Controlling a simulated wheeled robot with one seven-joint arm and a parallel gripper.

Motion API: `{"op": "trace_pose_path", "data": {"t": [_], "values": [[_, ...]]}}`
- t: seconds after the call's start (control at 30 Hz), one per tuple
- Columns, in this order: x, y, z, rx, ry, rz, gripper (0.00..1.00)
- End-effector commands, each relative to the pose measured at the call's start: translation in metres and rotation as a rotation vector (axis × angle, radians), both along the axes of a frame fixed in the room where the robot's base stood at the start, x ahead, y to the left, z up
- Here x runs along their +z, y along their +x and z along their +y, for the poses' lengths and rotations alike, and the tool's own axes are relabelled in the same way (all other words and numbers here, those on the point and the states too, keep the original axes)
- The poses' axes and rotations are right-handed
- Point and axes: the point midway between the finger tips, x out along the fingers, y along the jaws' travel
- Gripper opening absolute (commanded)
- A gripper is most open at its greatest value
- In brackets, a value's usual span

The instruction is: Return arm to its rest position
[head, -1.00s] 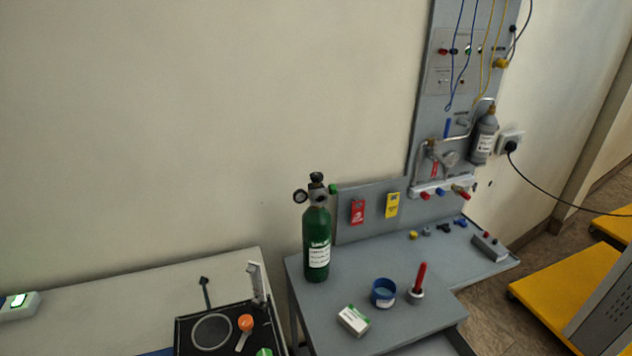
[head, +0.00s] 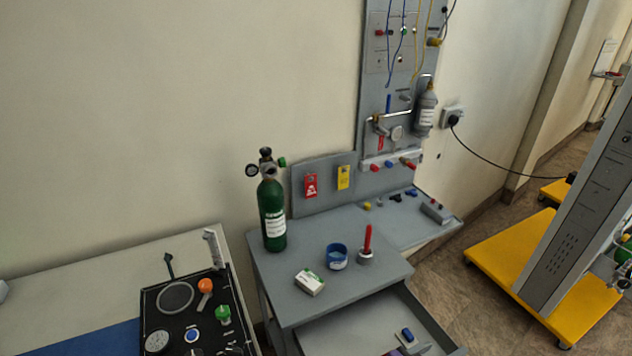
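No part of my arm or my gripper shows in the head view. The grey workbench (head: 300,247) carries a green oxygen cylinder (head: 272,212) with a gauge and valve on top, standing upright. A blue round container (head: 337,257), a red stick in a grey holder (head: 367,244) and a white-and-green box (head: 309,282) stand on the bench. A drawer (head: 352,331) below the bench top is open, with a small blue-and-grey item (head: 408,336) in it.
A grey panel (head: 378,80) with hoses, valves and a grey bottle (head: 425,110) rises behind the bench. A grey cabinet on a yellow base (head: 490,250) stands at right. Floor shows between.

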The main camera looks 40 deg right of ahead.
Motion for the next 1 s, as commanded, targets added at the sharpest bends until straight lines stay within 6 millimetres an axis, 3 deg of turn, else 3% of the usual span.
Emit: {"op": "trace_pose_path", "data": {"t": [0.23,0.37,0.47,0.57,0.67,0.8,1.0], "values": [[-0.006,0.047,0.007,0.244,0.092,0.043,0.57],[-0.013,0.069,0.023,0.429,0.144,0.066,0.57],[-0.021,0.084,0.046,0.618,0.179,0.078,0.57],[-0.024,0.095,0.084,0.857,0.192,0.074,0.57],[-0.017,0.093,0.131,1.106,0.163,0.045,0.57],[0.015,0.074,0.186,1.367,0.061,-0.034,0.57],[0.074,0.025,0.231,1.559,-0.106,-0.160,0.57]]}}
